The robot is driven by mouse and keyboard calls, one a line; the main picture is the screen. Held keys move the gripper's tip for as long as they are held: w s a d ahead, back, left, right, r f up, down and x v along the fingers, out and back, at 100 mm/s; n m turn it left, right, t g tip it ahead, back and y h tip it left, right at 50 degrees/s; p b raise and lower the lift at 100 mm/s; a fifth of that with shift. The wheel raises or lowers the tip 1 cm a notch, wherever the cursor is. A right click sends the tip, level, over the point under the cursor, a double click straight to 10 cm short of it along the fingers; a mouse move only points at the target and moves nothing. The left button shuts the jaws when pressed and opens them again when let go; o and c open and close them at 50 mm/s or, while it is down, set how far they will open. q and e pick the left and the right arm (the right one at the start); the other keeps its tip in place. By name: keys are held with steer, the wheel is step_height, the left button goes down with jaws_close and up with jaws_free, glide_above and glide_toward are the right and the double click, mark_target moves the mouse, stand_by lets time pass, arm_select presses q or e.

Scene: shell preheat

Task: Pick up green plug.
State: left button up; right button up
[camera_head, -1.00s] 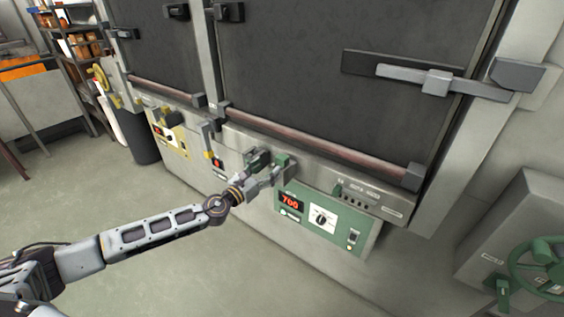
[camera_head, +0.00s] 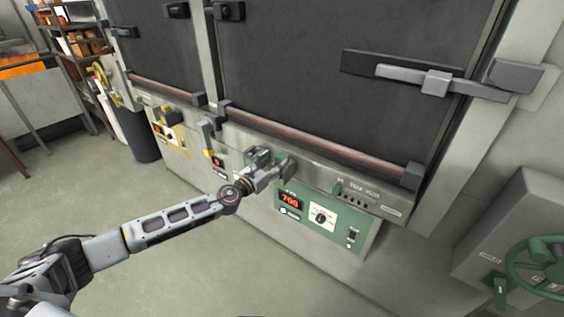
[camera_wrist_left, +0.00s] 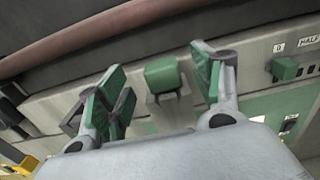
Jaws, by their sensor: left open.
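The green plug (camera_wrist_left: 163,76) is a small green block on a grey mount on the furnace's front ledge. In the left wrist view it stands between the two spread fingers of my left gripper (camera_wrist_left: 160,88), with a gap on both sides. The fingers have green inner pads. In the head view my left gripper (camera_head: 272,163) is at the ledge, just above and left of the green control panel (camera_head: 322,218). There the plug is hard to tell from the green finger pads. My right gripper is out of view.
A green slider knob (camera_wrist_left: 285,68) sits right of the plug beside a "HALF" label. A reddish-brown bar (camera_head: 310,137) runs along the furnace door just above the ledge. A yellow panel (camera_head: 170,136) is to the left. A green handwheel (camera_head: 540,262) is at lower right.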

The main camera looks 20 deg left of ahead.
mark_target(282, 156)
arm_select(q)
steer(key=shift+w+d, duration=0.2)
steer(key=shift+w, duration=0.35)
steer(key=shift+w+d, duration=0.25)
steer(key=shift+w, duration=0.45)
steer(key=shift+p+x, duration=0.3)
steer(key=shift+x, duration=0.9)
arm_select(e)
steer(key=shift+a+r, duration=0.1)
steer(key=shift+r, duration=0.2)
arm_select(q)
steer(key=shift+c, duration=0.6)
steer(key=c, duration=1.1)
steer(key=shift+r, duration=0.15)
steer(key=shift+c, duration=0.2)
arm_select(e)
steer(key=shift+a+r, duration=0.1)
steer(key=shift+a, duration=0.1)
